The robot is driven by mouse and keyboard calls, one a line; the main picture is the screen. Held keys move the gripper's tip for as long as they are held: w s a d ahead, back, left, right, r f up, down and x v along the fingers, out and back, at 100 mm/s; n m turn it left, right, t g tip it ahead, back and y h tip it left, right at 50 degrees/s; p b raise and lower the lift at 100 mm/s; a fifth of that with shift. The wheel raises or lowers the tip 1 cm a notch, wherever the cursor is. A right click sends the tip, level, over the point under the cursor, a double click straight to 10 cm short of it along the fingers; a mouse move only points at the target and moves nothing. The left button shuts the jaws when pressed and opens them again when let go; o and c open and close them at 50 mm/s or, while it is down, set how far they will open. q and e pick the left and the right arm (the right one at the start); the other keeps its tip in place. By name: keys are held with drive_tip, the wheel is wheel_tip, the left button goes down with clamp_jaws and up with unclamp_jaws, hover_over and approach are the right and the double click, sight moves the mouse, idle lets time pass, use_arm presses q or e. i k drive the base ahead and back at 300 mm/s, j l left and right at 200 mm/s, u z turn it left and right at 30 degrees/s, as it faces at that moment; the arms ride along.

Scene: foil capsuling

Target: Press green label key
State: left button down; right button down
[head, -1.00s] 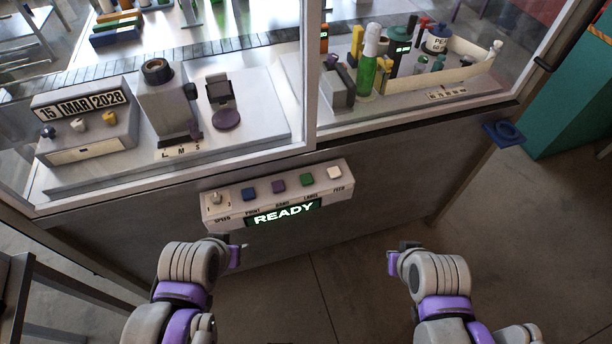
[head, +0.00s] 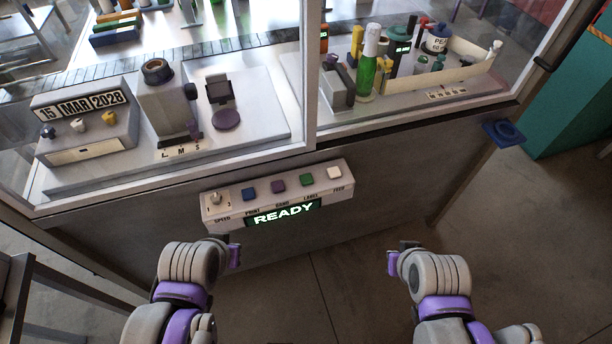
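The control panel (head: 235,213) is fixed to the front of the machine, below the glass. Its green LABEL key (head: 306,180) sits between the purple BAND key (head: 278,184) and the white FEED key (head: 334,173). A blue PRINT key (head: 249,194) and a SPEED knob (head: 215,198) are on the left. The display (head: 284,214) reads READY. My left gripper (head: 236,256) is below the panel's left part, apart from it. My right gripper (head: 392,263) is below and right of the panel, apart from it. The fingers are too unclear to tell open from shut.
A blue object (head: 503,132) juts from the right corner. Floor between my arms is clear.

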sight(307, 178)
drive_tip(key=l+u, duration=0.15)
drive_tip(key=u, duration=0.3)
drive_tip(key=l+u, duration=0.2)
drive_tip(key=u, duration=0.2)
drive_tip(key=l+u, duration=0.2)
drive_tip(key=l, duration=0.35)
drive_tip(key=l+u, duration=0.25)
drive_tip(key=l, duration=0.25)
drive_tip(key=k+l, duration=0.1)
drive_tip(key=l, duration=0.3)
drive_tip(key=k+l, duration=0.15)
drive_tip(key=l, duration=0.3)
